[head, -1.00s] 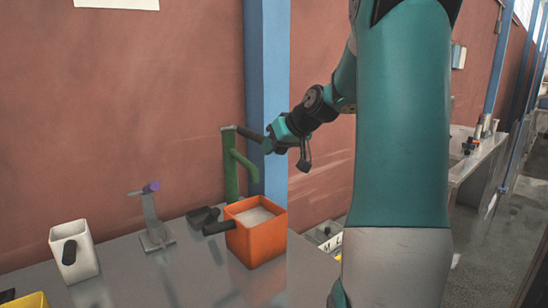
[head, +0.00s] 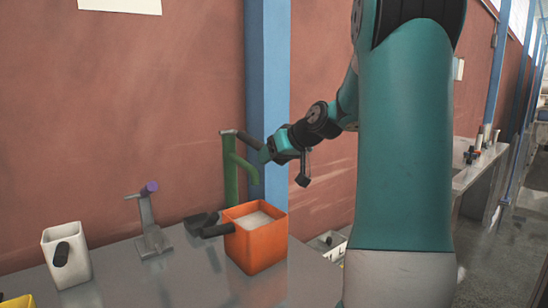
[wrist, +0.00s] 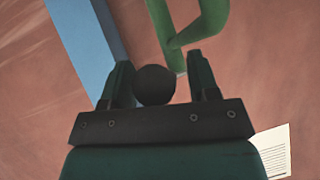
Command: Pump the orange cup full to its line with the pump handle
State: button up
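The orange cup (head: 257,247) stands upright on the metal table below the spout of the green pump (head: 230,170). White powder (head: 255,219) shows inside it, a little below the rim; I cannot see the line. Its dark handle (head: 217,230) points left. The black pump handle (head: 248,140) slopes down to the right from the pump top. My gripper (head: 268,151) is at its outer end. In the wrist view the round black handle end (wrist: 155,85) sits between my open fingers, close to the left one with a gap at the right one.
A white cup (head: 76,268) and a grey stand with a purple tip (head: 149,218) are at the left. A dark scoop-like object (head: 201,222) lies behind the orange cup's handle. A blue column (head: 268,90) stands just behind the pump.

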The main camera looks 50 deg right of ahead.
jog(key=shift+s, duration=0.1)
jog(key=v, duration=1.7)
jog(key=shift+s+r, duration=0.1)
